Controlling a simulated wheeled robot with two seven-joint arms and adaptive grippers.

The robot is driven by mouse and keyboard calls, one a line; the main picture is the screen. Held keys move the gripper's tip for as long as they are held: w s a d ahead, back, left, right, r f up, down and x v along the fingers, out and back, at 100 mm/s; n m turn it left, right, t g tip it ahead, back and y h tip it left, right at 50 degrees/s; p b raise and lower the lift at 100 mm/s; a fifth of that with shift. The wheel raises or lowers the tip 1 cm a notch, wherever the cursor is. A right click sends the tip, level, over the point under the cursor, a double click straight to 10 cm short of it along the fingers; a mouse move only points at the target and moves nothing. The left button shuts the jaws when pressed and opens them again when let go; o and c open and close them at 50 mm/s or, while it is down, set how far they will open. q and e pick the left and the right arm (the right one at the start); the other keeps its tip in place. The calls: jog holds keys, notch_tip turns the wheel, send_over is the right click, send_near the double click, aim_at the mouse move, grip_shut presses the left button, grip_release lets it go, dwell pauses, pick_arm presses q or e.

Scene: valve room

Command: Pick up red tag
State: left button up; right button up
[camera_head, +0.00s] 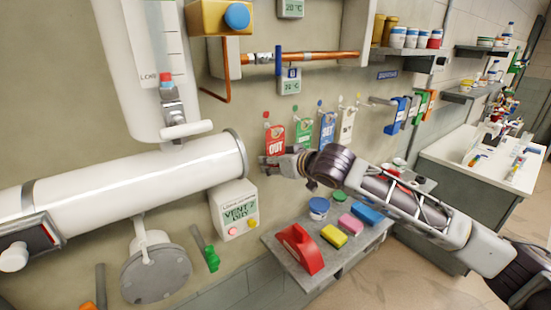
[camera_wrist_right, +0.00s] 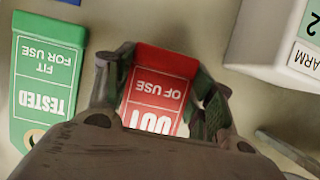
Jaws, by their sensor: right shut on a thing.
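The red tag (camera_head: 275,137), with white "OUT OF USE" print, is upright against the wall at the left end of the tag row, just below a red peg. My right gripper (camera_head: 274,162) reaches in from the right and is shut on its lower part. In the right wrist view the red tag (camera_wrist_right: 157,85) appears upside down between the two fingers of my right gripper (camera_wrist_right: 156,92); its lower end is partly hidden by the gripper. I cannot tell whether it still hangs on its peg. My left gripper is not in view.
A green tag (camera_head: 303,132), a blue tag (camera_head: 327,127) and a pale tag (camera_head: 347,122) hang to the right. A white pipe (camera_head: 130,180) and a control box (camera_head: 235,210) are at left. Below is a shelf (camera_head: 310,283) with a red object (camera_head: 300,250) and sponges.

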jog(key=shift+r+p, duration=0.25)
jog(key=shift+p, duration=0.05)
jog(key=shift+r+p, duration=0.5)
jog(key=shift+s+d, duration=0.1)
jog(key=shift+s, duration=0.05)
jog(key=s+d, duration=1)
jog(key=s, duration=0.4)
jog(key=shift+s+d, duration=0.15)
jog(key=shift+d, duration=0.05)
dwell(0.5)
